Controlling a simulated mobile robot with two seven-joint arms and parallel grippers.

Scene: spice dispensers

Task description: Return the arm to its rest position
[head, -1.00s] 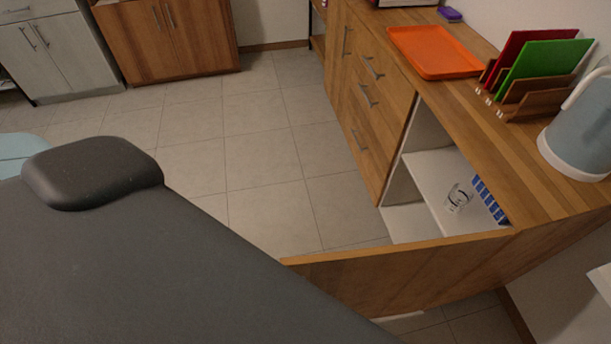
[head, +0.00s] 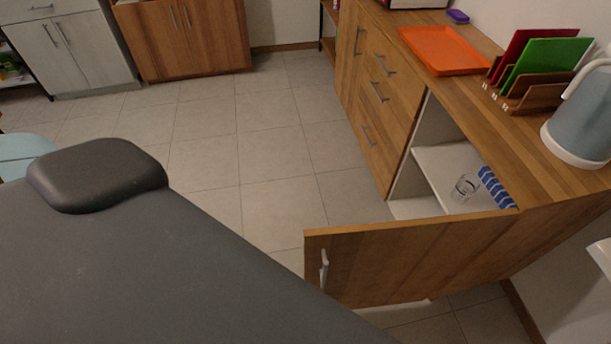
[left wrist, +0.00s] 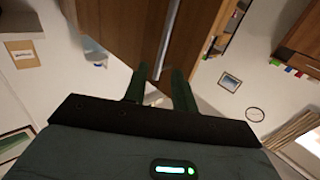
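My left gripper (left wrist: 160,80) shows in the left wrist view with its two dark fingers apart and nothing seen held between them. A long metal handle (left wrist: 167,35) on a brown wooden front (left wrist: 135,25) shows just beyond the fingertips; I cannot tell whether they touch. Neither gripper shows in the head view, and my right gripper is in no view.
In the head view, a wooden cabinet door (head: 420,262) stands open, its handle (head: 324,268) near its free edge. Inside are a clear glass (head: 466,187) and blue items (head: 496,187). The counter holds an orange tray (head: 443,50) and a kettle (head: 580,122). Tiled floor (head: 275,160) is clear.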

